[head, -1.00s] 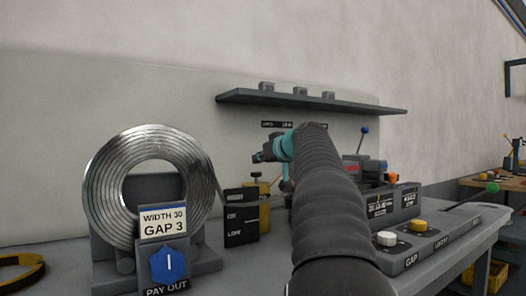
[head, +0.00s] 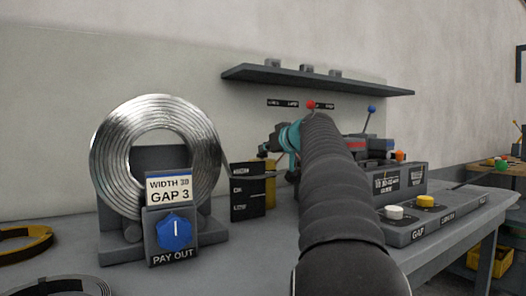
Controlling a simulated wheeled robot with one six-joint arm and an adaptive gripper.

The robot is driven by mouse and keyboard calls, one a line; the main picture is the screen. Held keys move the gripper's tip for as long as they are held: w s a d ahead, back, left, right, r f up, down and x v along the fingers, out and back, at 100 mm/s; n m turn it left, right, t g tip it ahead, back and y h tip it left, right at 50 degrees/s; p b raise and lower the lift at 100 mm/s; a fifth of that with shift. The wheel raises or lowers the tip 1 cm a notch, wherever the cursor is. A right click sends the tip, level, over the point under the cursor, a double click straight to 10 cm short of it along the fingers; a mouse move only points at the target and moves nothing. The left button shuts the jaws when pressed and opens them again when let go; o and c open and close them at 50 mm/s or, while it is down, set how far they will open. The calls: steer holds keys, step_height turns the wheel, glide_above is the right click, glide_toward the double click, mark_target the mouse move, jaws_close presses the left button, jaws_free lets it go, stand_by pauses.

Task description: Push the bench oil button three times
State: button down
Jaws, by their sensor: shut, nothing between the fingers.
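A small yellow oiler (head: 270,190) stands on the bench behind a dark level plate (head: 247,191) marked OK and LOW. Its top is crowded by my wrist, and I cannot clearly make out its button. My gripper (head: 264,150) is a small dark shape at the end of the teal wrist, above the oiler. It looks shut and empty. My dark arm hides part of the wrist, and I cannot tell whether the gripper touches the oiler.
A silver coil (head: 111,160) stands at left behind a blue PAY OUT knob (head: 174,230). At right are a control box with white (head: 394,212) and yellow (head: 425,201) buttons and a machine with a blue-knobbed lever (head: 371,110). A shelf (head: 320,81) hangs above.

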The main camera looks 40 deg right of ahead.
steer(key=shift+f, duration=0.25)
steer(key=shift+r, duration=0.1)
steer(key=shift+r+p, duration=0.35)
steer(key=shift+p, duration=0.2)
step_height(320, 180, up, 4)
steer(key=p, duration=0.2)
steer(key=shift+p, duration=0.4)
steer(key=b+v, duration=0.2)
steer(key=v, duration=0.8)
steer(key=shift+f, duration=0.2)
